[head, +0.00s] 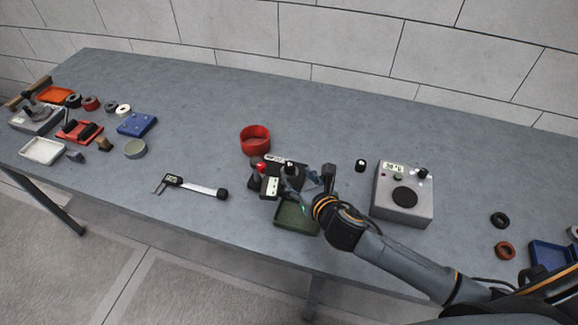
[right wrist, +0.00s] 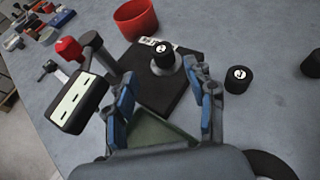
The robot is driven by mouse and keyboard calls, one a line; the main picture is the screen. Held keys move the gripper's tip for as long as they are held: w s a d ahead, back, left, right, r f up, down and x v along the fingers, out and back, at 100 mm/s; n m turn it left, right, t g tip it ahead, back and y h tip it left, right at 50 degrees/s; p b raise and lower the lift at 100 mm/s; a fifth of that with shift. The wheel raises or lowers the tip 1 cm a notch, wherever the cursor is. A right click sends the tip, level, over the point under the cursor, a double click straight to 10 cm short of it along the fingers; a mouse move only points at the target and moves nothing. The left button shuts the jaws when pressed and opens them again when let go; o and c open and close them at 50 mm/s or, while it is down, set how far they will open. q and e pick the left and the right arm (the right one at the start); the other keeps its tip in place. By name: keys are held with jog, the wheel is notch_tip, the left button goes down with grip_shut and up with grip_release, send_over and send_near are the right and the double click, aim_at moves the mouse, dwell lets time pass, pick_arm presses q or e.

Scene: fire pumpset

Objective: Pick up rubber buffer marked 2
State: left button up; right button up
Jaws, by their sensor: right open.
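A black cylindrical rubber buffer (right wrist: 163,58) with a white round mark stands upright on the black base of a tester. The mark looks like a 2, but is small; it also shows in the head view (head: 289,167). A second black buffer (right wrist: 238,79) with a similar mark stands on the table to the right; I cannot read its mark surely. My right gripper (right wrist: 163,92) is open and empty. Its blue-padded fingers stand either side of the tester's near part, and the first buffer is beyond, between and past the tips. In the head view my right gripper (head: 300,187) is above the tester.
The tester has a display (right wrist: 78,103) and a red knob (right wrist: 68,48) left of my fingers. A red bowl (head: 255,139) is behind, a green tray (head: 297,217) in front. A grey device (head: 404,192) stands right. The table between the caliper (head: 197,187) and bowl is clear.

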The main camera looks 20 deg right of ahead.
aim_at(292, 170)
jog(key=shift+x, duration=1)
jog(key=x, duration=0.3)
jog(key=shift+w+d, duration=0.2)
jog(key=shift+w, duration=0.05)
jog(key=shift+w+f, duration=0.1)
jog(key=shift+w, duration=0.05)
jog(key=c, duration=0.9)
jog(key=shift+c, duration=0.7)
pick_arm(q)
jog(key=w, duration=0.3)
jog(key=shift+w+d+r+t, duration=0.1)
jog(key=shift+w+r+t, duration=0.2)
jog(key=shift+w+r, duration=0.05)
